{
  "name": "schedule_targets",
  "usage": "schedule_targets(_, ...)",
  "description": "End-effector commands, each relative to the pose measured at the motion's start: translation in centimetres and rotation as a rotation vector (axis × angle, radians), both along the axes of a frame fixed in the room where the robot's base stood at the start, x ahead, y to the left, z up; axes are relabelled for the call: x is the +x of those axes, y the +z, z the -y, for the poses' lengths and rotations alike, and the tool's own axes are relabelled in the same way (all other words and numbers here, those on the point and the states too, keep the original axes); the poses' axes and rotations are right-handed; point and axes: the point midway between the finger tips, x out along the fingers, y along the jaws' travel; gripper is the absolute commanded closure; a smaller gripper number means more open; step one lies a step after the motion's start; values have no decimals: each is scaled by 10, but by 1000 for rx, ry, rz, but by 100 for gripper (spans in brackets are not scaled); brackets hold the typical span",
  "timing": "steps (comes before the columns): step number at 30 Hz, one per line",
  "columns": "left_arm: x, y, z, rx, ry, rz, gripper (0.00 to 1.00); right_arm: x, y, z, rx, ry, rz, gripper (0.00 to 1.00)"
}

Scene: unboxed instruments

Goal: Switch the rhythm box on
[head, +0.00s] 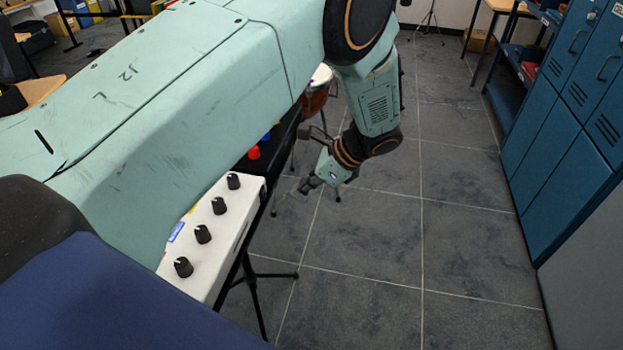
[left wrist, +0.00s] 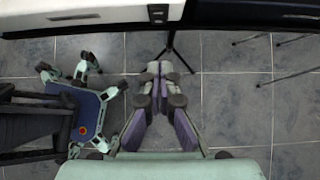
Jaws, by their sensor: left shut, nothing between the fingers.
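A white box with several black knobs (head: 221,238), which looks like the rhythm box, stands on a dark stand at the lower left of the head view, partly hidden by my left arm. My left gripper (head: 303,188) is shut and empty, beyond the box's right side over the floor. The shut fingers (left wrist: 160,70) point toward the top of the left wrist view. There, a white panel with a small black fitting (left wrist: 158,13) crosses the top edge, apart from the fingertips. I cannot tell the fitting's state. My right gripper is not in view.
Blue lockers (head: 560,120) line the right side. A reddish drum (head: 317,98) stands behind my left wrist. Thin black stand legs (head: 252,290) reach the floor beneath the box. The grey tiled floor (head: 420,240) is clear in the middle.

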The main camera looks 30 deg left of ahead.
Motion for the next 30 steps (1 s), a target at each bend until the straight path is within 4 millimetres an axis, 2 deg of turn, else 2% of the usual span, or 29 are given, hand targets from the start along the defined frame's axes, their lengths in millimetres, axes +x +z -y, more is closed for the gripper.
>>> schedule_targets(6,-7,-34,-25,-2,2,-3,100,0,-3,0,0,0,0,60)
schedule_targets(9,-11,-32,-41,-1,3,0,100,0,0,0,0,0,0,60)
schedule_targets(15,-15,-34,-58,-1,1,-1,100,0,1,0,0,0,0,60)
schedule_targets(30,-17,-37,-66,-1,1,-1,100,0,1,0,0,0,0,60)
